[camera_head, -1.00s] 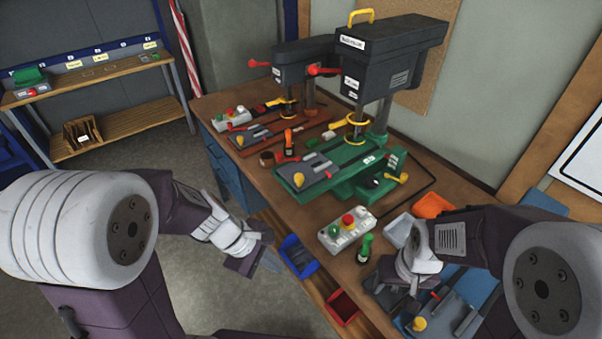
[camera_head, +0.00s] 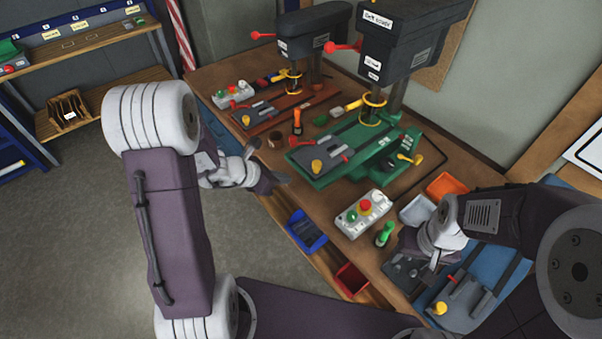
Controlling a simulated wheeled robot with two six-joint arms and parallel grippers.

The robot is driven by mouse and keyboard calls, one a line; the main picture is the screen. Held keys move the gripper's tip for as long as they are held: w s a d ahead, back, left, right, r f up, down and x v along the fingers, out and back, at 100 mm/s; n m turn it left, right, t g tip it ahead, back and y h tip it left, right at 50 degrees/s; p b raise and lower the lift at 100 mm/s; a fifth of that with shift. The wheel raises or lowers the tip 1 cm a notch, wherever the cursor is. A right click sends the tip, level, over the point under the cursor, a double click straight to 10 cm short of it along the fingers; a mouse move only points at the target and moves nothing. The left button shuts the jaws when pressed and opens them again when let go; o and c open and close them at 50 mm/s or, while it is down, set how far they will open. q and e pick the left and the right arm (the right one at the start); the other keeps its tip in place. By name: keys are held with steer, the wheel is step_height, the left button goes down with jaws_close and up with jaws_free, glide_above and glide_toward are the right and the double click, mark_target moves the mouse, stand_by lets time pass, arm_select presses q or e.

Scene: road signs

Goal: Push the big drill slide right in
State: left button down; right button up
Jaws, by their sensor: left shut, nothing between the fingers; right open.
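The big drill (camera_head: 410,35) stands at the back of the bench, a dark grey head over a green base. Its slide (camera_head: 320,150) is a grey plate with a yellow knob (camera_head: 317,166), sticking out at the left end of the green base (camera_head: 375,147). My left gripper (camera_head: 282,181) is shut and empty, just in front of the bench edge, left of and below the slide and apart from it. My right gripper (camera_head: 415,254) is open over the front right of the bench, near a green bottle; its fingers are partly hidden.
A smaller drill (camera_head: 312,30) with a red-brown base stands behind left. A control box (camera_head: 363,212) with coloured buttons, a green bottle (camera_head: 384,234), an orange tray (camera_head: 446,186) and a grey tray (camera_head: 418,210) lie in front. Blue (camera_head: 307,231) and red bins (camera_head: 352,279) sit below the edge.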

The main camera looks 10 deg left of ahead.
mark_target(310, 174)
arm_select(q)
steer(key=w+d, duration=0.1)
steer(key=w+d+f+p, duration=0.1)
steer(key=w+d, duration=0.1)
steer(key=w+d+f, duration=0.1)
steer(key=shift+w+d+f+p, duration=0.15)
steer(key=shift+w+p, duration=0.1)
steer(key=shift+p, duration=0.15)
steer(key=shift+w+d+f, duration=0.1)
steer(key=shift+w, duration=0.2)
steer(key=shift+s, duration=0.1)
steer(key=shift+d, duration=0.15)
